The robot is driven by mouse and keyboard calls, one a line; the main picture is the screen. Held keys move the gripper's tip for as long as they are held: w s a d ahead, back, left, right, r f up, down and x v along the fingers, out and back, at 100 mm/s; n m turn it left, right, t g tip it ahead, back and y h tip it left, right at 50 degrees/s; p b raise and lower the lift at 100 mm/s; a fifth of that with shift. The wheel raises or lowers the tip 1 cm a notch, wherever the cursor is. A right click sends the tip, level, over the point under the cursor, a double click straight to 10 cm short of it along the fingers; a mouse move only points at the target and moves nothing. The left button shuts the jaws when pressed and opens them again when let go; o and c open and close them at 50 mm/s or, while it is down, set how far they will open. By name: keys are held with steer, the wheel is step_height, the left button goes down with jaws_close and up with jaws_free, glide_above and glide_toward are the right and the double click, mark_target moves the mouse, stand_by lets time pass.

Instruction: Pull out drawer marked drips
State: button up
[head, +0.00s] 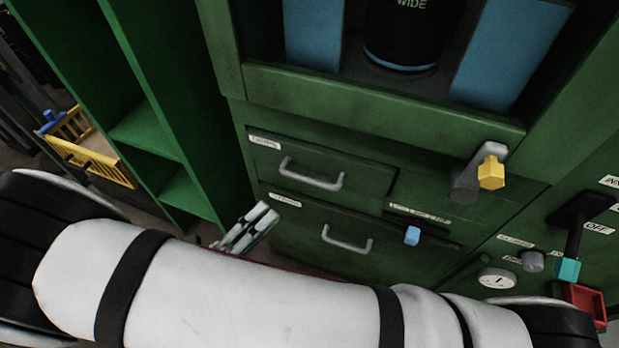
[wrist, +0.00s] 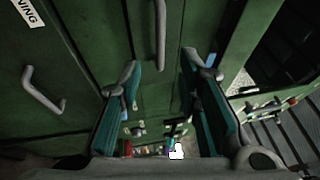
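In the head view the green cabinet has an upper drawer (head: 345,174) and a lower drawer (head: 300,232), both looking shut. Each has a grey bar handle: the upper handle (head: 312,177) and the lower handle (head: 347,242). Their small labels are too blurred to read surely, so I cannot tell which is marked drips. The wrist view shows two handles, a left one (wrist: 42,92) and a top-middle one (wrist: 160,35). My gripper (wrist: 160,72) is open and empty, its teal-padded fingers apart. In the head view its pale fingers (head: 246,228) show left of the lower drawer.
A label ending in "VING" (wrist: 28,12) is at the wrist view's upper left. Open green shelving (head: 150,130) stands left. My white arm crosses the foreground.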

mark_target(307, 177)
steer(key=b+x, duration=0.2)
steer(key=x, duration=1)
steer(key=shift+c, duration=0.2)
jaws_close()
